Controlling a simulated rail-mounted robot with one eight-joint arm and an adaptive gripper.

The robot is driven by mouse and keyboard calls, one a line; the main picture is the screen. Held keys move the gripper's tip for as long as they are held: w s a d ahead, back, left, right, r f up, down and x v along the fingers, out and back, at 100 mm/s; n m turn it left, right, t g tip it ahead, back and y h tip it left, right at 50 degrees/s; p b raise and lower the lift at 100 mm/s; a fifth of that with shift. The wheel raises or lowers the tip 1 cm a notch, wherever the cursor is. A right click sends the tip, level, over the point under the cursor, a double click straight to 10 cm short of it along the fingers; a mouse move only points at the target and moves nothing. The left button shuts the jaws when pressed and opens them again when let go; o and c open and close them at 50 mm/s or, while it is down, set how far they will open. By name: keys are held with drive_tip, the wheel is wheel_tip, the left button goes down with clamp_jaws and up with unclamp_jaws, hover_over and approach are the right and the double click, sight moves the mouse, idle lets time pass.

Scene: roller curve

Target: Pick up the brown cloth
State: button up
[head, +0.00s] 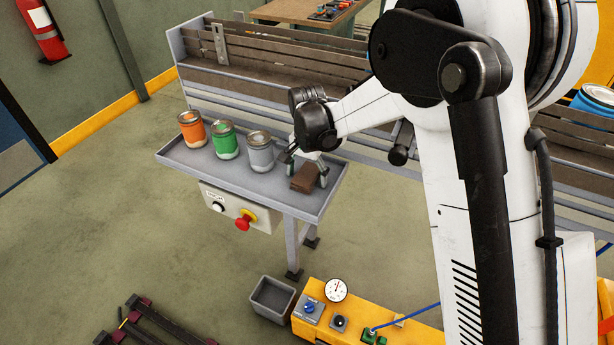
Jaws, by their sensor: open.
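The brown cloth (304,182) lies as a small folded bundle on the right end of the grey tray table (205,173). My gripper (306,174) is at the cloth, coming down from above, with its fingers spread around or just behind it. Part of the cloth's far side is hidden by the fingers. I cannot tell whether a finger touches the cloth. The jaws are open and nothing is held.
An orange can (192,130), a green can (226,140) and a grey can (260,152) stand left of my gripper on the same table. A box with a red button (243,223) hangs on its front. A grey bin (272,297) stands on the floor.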

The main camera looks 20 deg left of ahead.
sight(307, 174)
drive_tip(key=c, duration=1.2)
drive_tip(key=shift+r, duration=0.15)
drive_tip(key=shift+r, duration=0.5)
wheel_tip(307, 174, up, 3)
drive_tip(key=shift+f+b, duration=0.1)
drive_tip(key=shift+b, duration=0.35)
drive_tip(key=s+a+r, duration=0.2)
drive_tip(key=s+r, duration=0.1)
drive_tip(key=s, duration=0.2)
drive_tip(key=s+a+r+b, duration=0.1)
drive_tip(key=s+a+r, duration=0.1)
drive_tip(key=s+r, duration=0.2)
drive_tip(key=shift+s+a, duration=0.25)
drive_tip(key=shift+s, duration=0.65)
